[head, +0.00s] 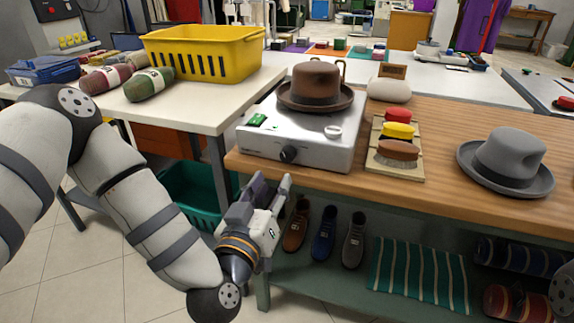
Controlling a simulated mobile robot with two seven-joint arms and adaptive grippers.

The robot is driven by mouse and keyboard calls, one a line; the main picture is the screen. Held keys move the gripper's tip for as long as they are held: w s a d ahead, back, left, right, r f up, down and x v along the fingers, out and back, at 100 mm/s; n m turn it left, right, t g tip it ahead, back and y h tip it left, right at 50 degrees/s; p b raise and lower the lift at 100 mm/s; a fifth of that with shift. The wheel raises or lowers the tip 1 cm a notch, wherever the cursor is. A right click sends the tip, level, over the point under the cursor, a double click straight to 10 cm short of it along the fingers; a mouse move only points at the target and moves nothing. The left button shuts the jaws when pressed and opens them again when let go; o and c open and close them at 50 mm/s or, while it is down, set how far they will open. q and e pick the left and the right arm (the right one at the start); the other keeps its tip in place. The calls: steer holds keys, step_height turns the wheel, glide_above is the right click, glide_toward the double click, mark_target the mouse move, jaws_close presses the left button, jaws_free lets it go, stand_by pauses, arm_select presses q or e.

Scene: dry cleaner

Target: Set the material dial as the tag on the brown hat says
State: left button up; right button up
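No readable tag shows on the hat. A small brown card (392,71) stands by a pale cushion behind it; I cannot read it. My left gripper (272,182) is in front of the counter, below and left of the dial, fingers apart and empty.
A brush stand (373,160) with several brushes and a grey hat (508,156) are right of the machine on the counter (445,187). Shoes (323,235) and rolled fabrics are on the shelf below. A yellow basket (205,50) stands on the left table.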

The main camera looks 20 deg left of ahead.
mark_target(286, 158)
arm_select(q)
steer(key=w, duration=0.9)
steer(key=shift+w+b, duration=0.25)
steer(key=shift+b, duration=0.1)
steer(key=shift+c, duration=0.6)
jaws_close()
